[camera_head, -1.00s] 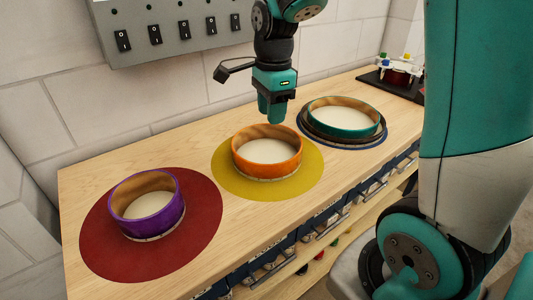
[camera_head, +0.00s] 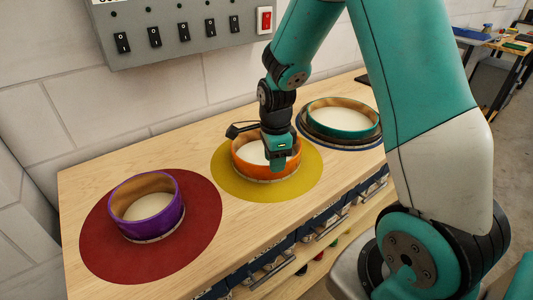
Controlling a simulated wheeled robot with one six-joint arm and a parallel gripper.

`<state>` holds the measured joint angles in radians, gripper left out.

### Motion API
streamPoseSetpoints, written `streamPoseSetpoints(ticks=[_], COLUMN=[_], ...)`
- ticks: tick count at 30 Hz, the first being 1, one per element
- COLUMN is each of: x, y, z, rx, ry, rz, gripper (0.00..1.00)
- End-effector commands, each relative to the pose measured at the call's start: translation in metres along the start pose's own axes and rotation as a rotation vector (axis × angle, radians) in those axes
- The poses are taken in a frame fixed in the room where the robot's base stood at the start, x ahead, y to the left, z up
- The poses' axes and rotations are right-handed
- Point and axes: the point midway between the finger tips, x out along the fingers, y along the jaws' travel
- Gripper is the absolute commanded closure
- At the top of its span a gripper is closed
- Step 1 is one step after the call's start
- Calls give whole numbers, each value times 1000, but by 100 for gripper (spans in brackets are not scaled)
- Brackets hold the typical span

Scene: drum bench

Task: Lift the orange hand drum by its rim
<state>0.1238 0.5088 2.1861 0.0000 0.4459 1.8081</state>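The orange hand drum (camera_head: 252,166) rests upright on a round yellow mat (camera_head: 228,187) in the middle of the bench. My gripper (camera_head: 276,165) points down over the drum's right side, at its near right rim. It hides part of that rim and of the pale drum skin. I cannot tell whether the fingers straddle the rim or touch it, and their opening does not show from this angle.
A purple drum (camera_head: 150,218) stands on a red mat (camera_head: 205,210) at the left. A teal drum (camera_head: 345,130) stands at the back right on a blue-edged mat. A grey switch panel (camera_head: 185,48) is on the wall. Bare wood lies between the mats.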

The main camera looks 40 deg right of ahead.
Motion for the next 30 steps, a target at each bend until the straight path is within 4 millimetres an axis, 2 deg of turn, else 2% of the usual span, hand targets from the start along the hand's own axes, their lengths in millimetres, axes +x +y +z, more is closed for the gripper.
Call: streamPoseSetpoints(ticks=[6, 15, 17, 20, 21, 30], x=[32, 38, 38, 38, 38, 37], y=[5, 4, 4, 4, 4, 4], z=[-3, -2, -2, -2, -2, -2], rx=[0, 0, 0, 0, 0, 0], ry=[1, 0, 0, 0, 0, 0], rz=[4, 0, 0, 0, 0, -1], gripper=[63, 63, 75, 98, 100, 100])
